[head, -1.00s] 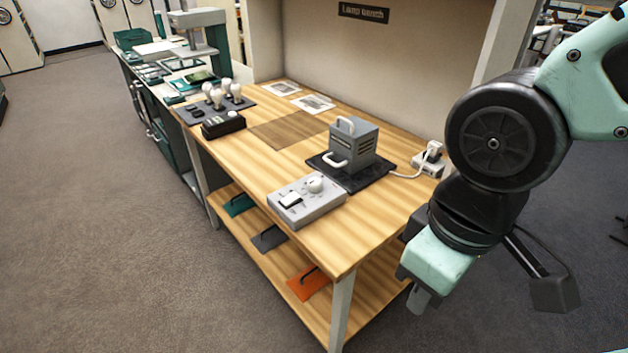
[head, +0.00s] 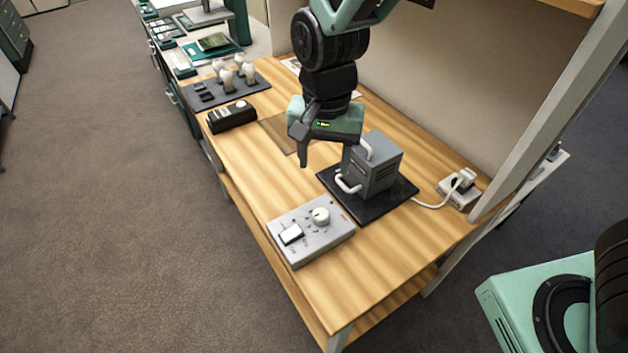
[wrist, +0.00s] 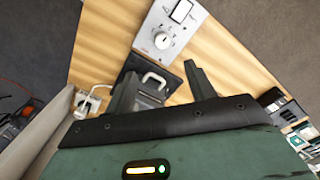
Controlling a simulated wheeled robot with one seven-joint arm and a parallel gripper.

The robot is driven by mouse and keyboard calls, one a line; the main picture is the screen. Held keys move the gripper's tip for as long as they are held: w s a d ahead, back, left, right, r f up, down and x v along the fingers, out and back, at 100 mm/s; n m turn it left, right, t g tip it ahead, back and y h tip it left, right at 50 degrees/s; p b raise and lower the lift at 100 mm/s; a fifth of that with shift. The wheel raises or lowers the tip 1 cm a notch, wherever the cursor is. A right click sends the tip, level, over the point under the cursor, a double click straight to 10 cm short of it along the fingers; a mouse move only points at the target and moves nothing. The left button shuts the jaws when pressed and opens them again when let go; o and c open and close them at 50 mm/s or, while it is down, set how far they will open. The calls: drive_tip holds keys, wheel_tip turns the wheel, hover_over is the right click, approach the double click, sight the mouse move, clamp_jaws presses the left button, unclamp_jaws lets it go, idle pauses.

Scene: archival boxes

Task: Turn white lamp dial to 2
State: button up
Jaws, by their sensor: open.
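The white lamp dial (head: 320,215) is a round knob on a light grey control box (head: 296,250) near the front of the wooden bench. A white rocker switch (head: 291,234) sits to its left on the same box. The dial also shows in the wrist view (wrist: 162,40), with a pointer and markings around it too small to read. My gripper (head: 325,155) is open and empty. It hangs above the bench beside the grey vented lamp housing (head: 376,165), behind the control box and apart from the dial.
The grey housing with white handles stands on a black mat (head: 372,209). A white cord runs from it to a plug in a socket box (head: 460,190). White bulbs (head: 239,72) stand on a dark tray, with a black device (head: 232,116) in front. The bench's front right is clear.

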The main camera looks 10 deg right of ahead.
sight(321, 213)
drive_tip(key=f, duration=1.1)
drive_tip(key=w+f+p, duration=0.1)
drive_tip(key=f, duration=0.5)
drive_tip(key=shift+f, duration=0.2)
drive_tip(key=c, duration=1)
